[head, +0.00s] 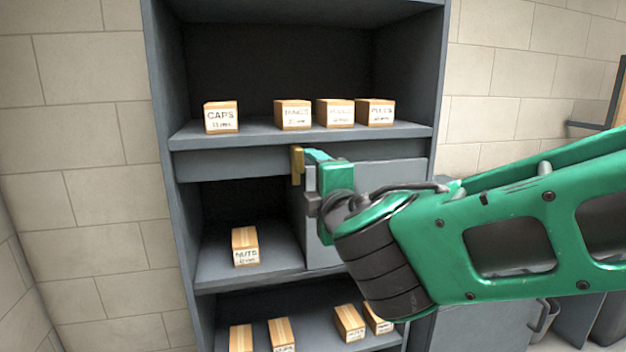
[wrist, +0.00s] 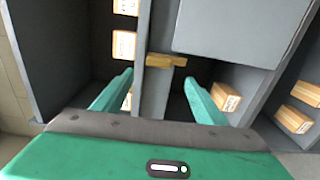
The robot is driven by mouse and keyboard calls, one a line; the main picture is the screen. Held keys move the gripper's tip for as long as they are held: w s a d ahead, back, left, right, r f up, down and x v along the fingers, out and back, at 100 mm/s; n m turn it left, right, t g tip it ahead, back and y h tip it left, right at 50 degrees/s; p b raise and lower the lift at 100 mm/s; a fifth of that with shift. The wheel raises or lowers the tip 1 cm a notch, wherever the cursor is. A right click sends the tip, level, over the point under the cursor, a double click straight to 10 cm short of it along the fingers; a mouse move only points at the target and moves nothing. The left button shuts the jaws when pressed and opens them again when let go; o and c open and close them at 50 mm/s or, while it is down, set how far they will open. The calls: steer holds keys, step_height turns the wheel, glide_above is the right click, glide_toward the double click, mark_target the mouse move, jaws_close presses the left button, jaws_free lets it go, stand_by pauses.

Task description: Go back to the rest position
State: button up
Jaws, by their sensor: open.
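My gripper (head: 316,157) is in front of the shelf unit's middle bay, beside a small brass-coloured handle (head: 297,165). In the wrist view my gripper (wrist: 158,76) has its two green fingers spread wide, with nothing between them. The brass handle (wrist: 166,60) shows just beyond the fingertips there; I cannot tell how large the gap is. A grey door panel (head: 385,174) covers the right part of the middle bay, partly hidden by my arm. The left part of that bay is open.
The grey shelf unit (head: 163,120) holds a CAPS box (head: 221,118) and several more on the upper shelf. A NUTS box (head: 245,246) sits on the middle shelf. Several boxes stand lower down. A brick wall (head: 95,150) is at the left. A grey cabinet (head: 468,328) stands at lower right.

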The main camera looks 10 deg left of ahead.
steer(key=w+d+f+m+g+h, duration=0.1)
steer(key=w+d+f+m+h, duration=0.2)
steer(key=d, duration=0.6)
steer(key=w+d+f+m+g+h, duration=0.1)
steer(key=d+f+m+h, duration=0.25)
steer(key=d, duration=0.55)
steer(key=s+d+f+m+g+h, duration=0.2)
steer(key=s+d+f+m+g, duration=0.15)
steer(key=d, duration=0.55)
steer(key=s+d+f+m+g+h, duration=0.1)
steer(key=s+d+f+m+g, duration=0.15)
steer(key=d+f+m, duration=0.45)
steer(key=s+d+f+m+g, duration=0.4)
steer(key=s+d+m, duration=0.1)
steer(key=s+d, duration=0.7)
steer(key=s+f+m+g+y, duration=0.3)
steer(key=s+m, duration=0.3)
steer(key=s, duration=1)
steer(key=shift+s+d+f+m+g, duration=0.15)
steer(key=shift+s+d+m+g, duration=0.25)
steer(key=shift+g, duration=0.5)
steer(key=shift+a, duration=0.1)
